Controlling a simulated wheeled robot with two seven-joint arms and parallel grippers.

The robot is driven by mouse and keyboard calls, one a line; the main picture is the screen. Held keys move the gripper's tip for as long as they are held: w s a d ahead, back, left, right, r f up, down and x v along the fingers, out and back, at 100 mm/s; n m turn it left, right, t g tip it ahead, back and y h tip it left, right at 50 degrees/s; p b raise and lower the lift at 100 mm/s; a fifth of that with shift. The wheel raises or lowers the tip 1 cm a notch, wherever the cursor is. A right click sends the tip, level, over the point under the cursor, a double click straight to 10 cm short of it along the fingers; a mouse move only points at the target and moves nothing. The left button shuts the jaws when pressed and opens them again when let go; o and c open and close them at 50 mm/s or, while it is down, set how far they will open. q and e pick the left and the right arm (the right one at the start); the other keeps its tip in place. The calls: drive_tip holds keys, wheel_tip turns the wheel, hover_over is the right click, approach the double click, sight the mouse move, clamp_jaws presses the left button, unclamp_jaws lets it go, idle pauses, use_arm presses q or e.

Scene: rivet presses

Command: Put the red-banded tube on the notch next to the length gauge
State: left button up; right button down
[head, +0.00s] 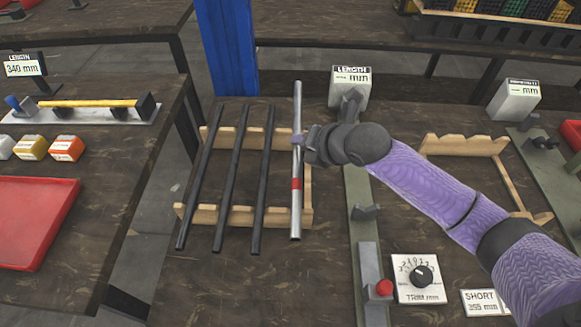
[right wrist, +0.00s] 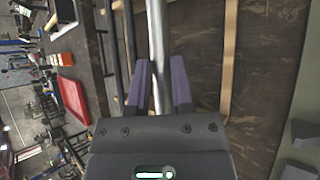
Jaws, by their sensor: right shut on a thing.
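The red-banded tube (head: 296,210) is silver with one red band and lies lengthwise over the right end of the left wooden rack (head: 240,216). It is beside the length gauge (head: 350,82). I cannot tell whether it rests in the notch or hangs just above it. My right gripper (head: 299,141) is shut on the tube above its middle. In the right wrist view the two purple fingers (right wrist: 160,88) stand on either side of the tube (right wrist: 157,40). My left gripper is not in view.
Several dark tubes (head: 228,180) lie on the same rack to the left. A green rail (head: 360,200) with a red button (head: 384,287) runs to the right, near a trim dial (head: 418,277). An empty wooden rack (head: 467,146) stands further right. A red tray (head: 33,220) is at left.

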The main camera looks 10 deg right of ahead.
wheel_tip(320, 180, down, 7)
drive_tip(key=b, duration=0.2)
drive_tip(key=shift+f+b, duration=0.15)
drive_tip(key=shift+b, duration=0.15)
drive_tip(key=c, duration=0.5)
unclamp_jaws()
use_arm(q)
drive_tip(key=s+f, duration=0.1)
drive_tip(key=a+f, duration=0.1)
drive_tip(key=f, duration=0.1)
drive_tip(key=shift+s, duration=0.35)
